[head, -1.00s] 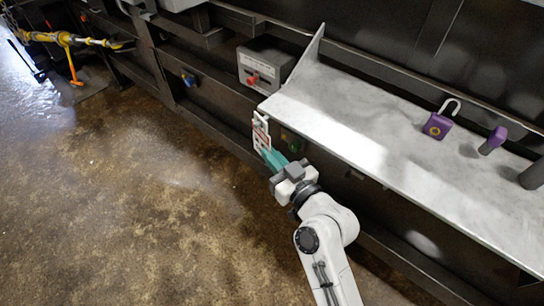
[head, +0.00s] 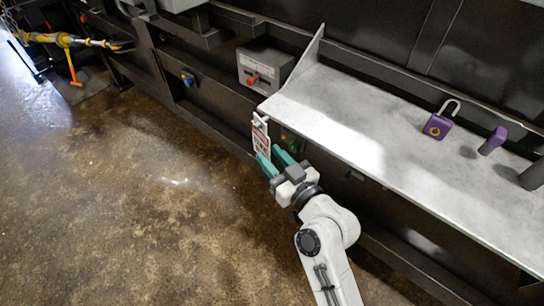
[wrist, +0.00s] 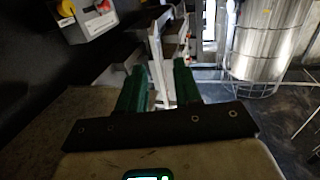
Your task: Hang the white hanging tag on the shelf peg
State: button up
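The white hanging tag (head: 261,138), with red and dark print, hangs upright at the near left corner of the shelf (head: 330,110) in the head view. Its top is at the small white shelf peg (head: 261,120); the exact contact there is too small to make out. My gripper (head: 271,155) is just below and right of the tag, its two teal fingers spread apart with nothing held between them. In the wrist view the open fingers (wrist: 159,66) show, with a pale upright shape beyond them that I cannot surely name.
A purple padlock (head: 437,125) and another purple item (head: 493,140) lie on the shelf. A grey box with a red switch (head: 263,66) is on the wall behind the shelf's left end. Open floor (head: 130,200) lies to the left.

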jog(key=s+d+f+m+g+h, duration=0.2)
jog(key=s+d+f, duration=0.4)
jog(key=s+d, duration=0.3)
jog(key=s+d+f+m+g+h+b, duration=0.1)
jog(key=s+d+f+m+g+h, duration=0.2)
jog(key=s+d, duration=0.7)
jog(key=s+d+f+m+g+h+b, duration=0.1)
jog(key=s+d+f+g+h, duration=0.5)
jog(key=s, duration=0.8)
jog(key=d+f+m+g, duration=0.1)
jog(key=d+f+g, duration=0.1)
jog(key=d+f, duration=0.1)
jog(key=shift+d+m, duration=0.35)
jog(key=shift+m, duration=0.05)
jog(key=shift+o, duration=0.4)
dwell(0.5)
